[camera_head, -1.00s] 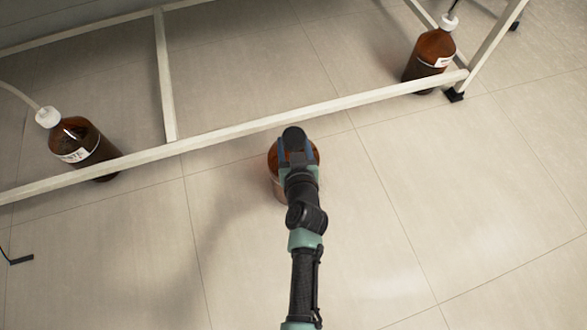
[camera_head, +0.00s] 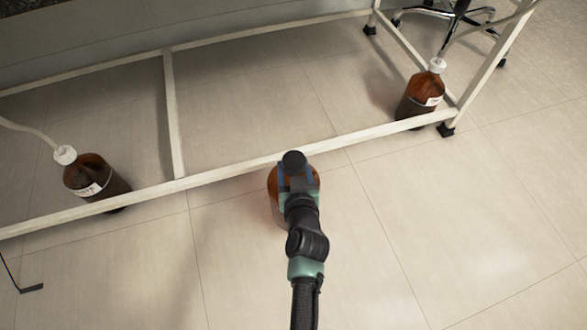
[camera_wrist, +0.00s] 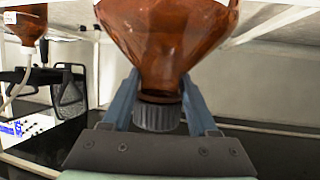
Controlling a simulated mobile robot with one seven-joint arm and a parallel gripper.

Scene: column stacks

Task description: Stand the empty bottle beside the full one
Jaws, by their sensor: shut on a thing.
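My gripper (camera_head: 297,185) is shut on the neck of a brown glass bottle (camera_head: 276,204), just below its dark cap. The arm hides much of this bottle in the head view. In the wrist view the held bottle (camera_wrist: 168,40) appears cap-down between the blue fingers (camera_wrist: 158,105). Two other brown bottles with white caps, white labels and tubes stand on the floor: one at left (camera_head: 84,172), one at right (camera_head: 413,98). Both stand behind the low front rail. I cannot tell which is full. Whether the held bottle touches the floor is unclear.
A pale metal frame with a low front rail (camera_head: 235,168) runs between my gripper and the two standing bottles. A cross rail (camera_head: 173,115) joins it at left. A chair base (camera_head: 450,18) is at top right. Tiled floor lies open at right and between the bottles.

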